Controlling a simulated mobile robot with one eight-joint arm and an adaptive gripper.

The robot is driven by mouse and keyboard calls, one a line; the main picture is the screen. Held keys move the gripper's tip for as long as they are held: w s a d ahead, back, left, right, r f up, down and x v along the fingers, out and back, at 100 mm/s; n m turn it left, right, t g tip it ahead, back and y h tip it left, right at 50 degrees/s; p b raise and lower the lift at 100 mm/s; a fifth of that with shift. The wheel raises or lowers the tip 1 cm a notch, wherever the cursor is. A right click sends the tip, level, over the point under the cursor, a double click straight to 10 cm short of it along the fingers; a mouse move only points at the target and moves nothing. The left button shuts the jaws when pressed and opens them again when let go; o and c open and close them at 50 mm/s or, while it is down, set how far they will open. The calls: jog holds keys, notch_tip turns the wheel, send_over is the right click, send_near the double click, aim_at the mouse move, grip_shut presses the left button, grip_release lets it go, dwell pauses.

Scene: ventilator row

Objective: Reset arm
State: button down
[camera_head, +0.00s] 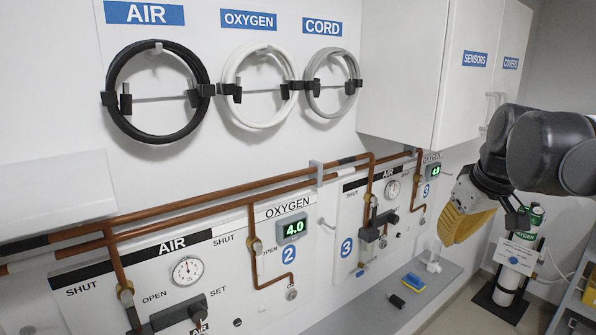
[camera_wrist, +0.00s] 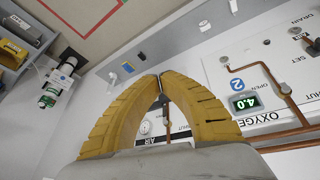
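My gripper (camera_head: 447,240) hangs from my dark grey arm at the right of the head view, in front of the panel wall's right end. Its yellow ribbed fingers point down and to the left. In the wrist view the two curved fingers meet at their tips (camera_wrist: 160,76), with nothing visible held between them. The gripper is apart from the shelf and the wall fittings as far as the head view shows.
A grey shelf (camera_head: 357,313) below the panels holds a blue-yellow block (camera_head: 413,282) and a small black item (camera_head: 397,301). Copper pipes (camera_head: 220,192) run along the wall. White cabinets (camera_head: 405,60) jut out above. A green-topped cylinder (camera_head: 508,278) stands at the right.

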jog(key=s+a+f+m+b, duration=0.1)
jog(key=s+a+f+b, duration=0.3)
jog(key=f, duration=0.6)
jog(key=s+a+f+t+b, duration=0.1)
jog(key=s+a+f+b, duration=0.3)
jog(key=f, duration=0.6)
jog(key=s+a+f+m+t+b, duration=0.1)
jog(key=s+a+f+b, duration=0.3)
jog(key=s+f, duration=0.3)
notch_tip(320, 180, down, 4)
jog(key=shift+s+r+m+b, duration=0.1)
jog(key=shift+s+m+b, duration=0.2)
jog(key=shift+b, duration=0.1)
